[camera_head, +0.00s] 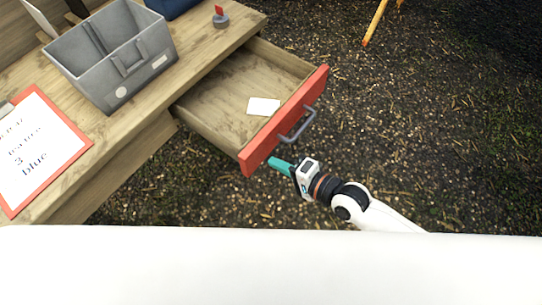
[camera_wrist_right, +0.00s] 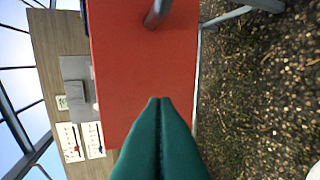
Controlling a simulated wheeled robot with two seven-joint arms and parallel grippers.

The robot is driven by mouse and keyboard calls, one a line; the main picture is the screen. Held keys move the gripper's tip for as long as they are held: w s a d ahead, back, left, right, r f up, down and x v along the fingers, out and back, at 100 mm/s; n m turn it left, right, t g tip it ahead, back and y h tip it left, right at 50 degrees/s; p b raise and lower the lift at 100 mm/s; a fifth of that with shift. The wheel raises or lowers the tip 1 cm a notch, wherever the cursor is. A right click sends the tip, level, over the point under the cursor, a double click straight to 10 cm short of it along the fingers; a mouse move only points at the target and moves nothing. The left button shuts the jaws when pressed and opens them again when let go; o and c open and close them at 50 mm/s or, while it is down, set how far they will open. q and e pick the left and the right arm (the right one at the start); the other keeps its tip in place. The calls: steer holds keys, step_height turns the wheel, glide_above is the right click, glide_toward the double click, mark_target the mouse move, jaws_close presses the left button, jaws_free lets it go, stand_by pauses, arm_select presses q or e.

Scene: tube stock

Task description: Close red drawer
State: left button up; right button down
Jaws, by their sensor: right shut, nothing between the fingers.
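The red drawer (camera_head: 287,120) stands pulled out from the wooden table, with its red front facing right and a grey handle (camera_head: 298,126) on it. A white card (camera_head: 263,106) lies inside on its wooden bottom. My right gripper (camera_head: 272,162) is shut and empty, with its green fingertips at the near lower end of the red front. In the right wrist view the shut green fingers (camera_wrist_right: 160,105) point at the red front (camera_wrist_right: 140,75), with the handle (camera_wrist_right: 157,14) at the top. I cannot tell whether the fingertips touch it. My left gripper is not in view.
The wooden table (camera_head: 205,50) carries a grey bin (camera_head: 115,60), a clipboard with red edging (camera_head: 82,148) and a small grey piece with a red flag (camera_head: 220,18). An orange leg (camera_head: 375,22) stands at the top right. The ground right of the drawer is otherwise clear.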

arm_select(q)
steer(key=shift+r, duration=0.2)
arm_select(e)
steer(key=shift+w+a, duration=0.75)
steer(key=shift+a, duration=0.3)
